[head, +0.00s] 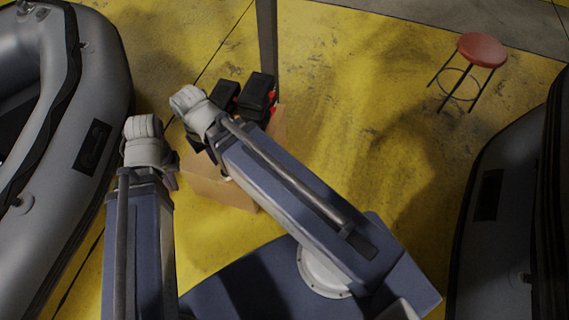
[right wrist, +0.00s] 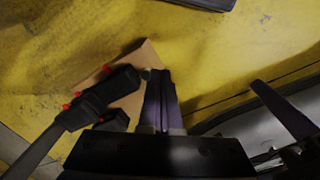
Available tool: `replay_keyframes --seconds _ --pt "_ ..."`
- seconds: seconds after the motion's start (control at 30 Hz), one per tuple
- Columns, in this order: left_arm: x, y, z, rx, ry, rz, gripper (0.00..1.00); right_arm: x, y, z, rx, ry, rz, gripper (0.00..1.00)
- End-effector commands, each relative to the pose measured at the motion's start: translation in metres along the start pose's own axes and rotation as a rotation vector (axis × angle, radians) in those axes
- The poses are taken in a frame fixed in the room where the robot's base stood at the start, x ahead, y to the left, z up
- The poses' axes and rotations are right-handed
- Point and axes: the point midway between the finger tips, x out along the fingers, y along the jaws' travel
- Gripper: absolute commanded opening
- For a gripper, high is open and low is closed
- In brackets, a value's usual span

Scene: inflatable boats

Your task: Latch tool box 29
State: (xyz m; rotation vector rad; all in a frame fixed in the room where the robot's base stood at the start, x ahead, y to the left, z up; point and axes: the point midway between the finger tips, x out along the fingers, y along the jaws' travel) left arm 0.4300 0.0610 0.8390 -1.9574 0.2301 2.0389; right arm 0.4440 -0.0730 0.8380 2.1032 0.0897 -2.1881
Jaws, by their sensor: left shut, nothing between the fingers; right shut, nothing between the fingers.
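Two black tool boxes stand side by side on a tan carton (head: 225,188): one (head: 258,92) at the right with red latches (head: 272,96), one (head: 225,94) at the left. No number is readable, and I cannot tell if the latches are fastened. Both also show in the right wrist view, the nearer box (right wrist: 112,88) with red latches along its edge. My right gripper (right wrist: 160,75) is shut and empty, above the carton beside the boxes.
A grey inflatable boat (head: 110,90) lies at the left and another (head: 500,200) at the right. A dark post (head: 266,35) rises just behind the boxes. A red stool (head: 481,49) stands at the back right. The yellow floor (head: 370,110) between is clear.

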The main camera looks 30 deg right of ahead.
Motion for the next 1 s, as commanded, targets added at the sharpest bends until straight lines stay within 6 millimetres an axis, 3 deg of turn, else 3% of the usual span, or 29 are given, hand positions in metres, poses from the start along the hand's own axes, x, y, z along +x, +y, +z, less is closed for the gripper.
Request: replay_keyframes --seconds 0.03,0.1,0.57,1.0 --pt "0.038 0.004 -0.003 0.000 0.001 0.000 0.00 0.038 0.008 -0.009 0.083 0.000 -0.028 0.00" --pt "0.065 0.006 -0.004 0.000 0.001 0.000 0.00 0.065 0.018 -0.017 0.206 -0.001 -0.072 0.00" --pt "0.228 0.021 -0.014 0.000 0.004 -0.002 0.00 0.219 0.098 -0.068 1.009 -0.039 -0.374 0.00" --pt "0.384 0.036 -0.024 0.001 0.007 -0.003 0.00 0.352 0.205 -0.097 1.745 -0.144 -0.707 0.00"
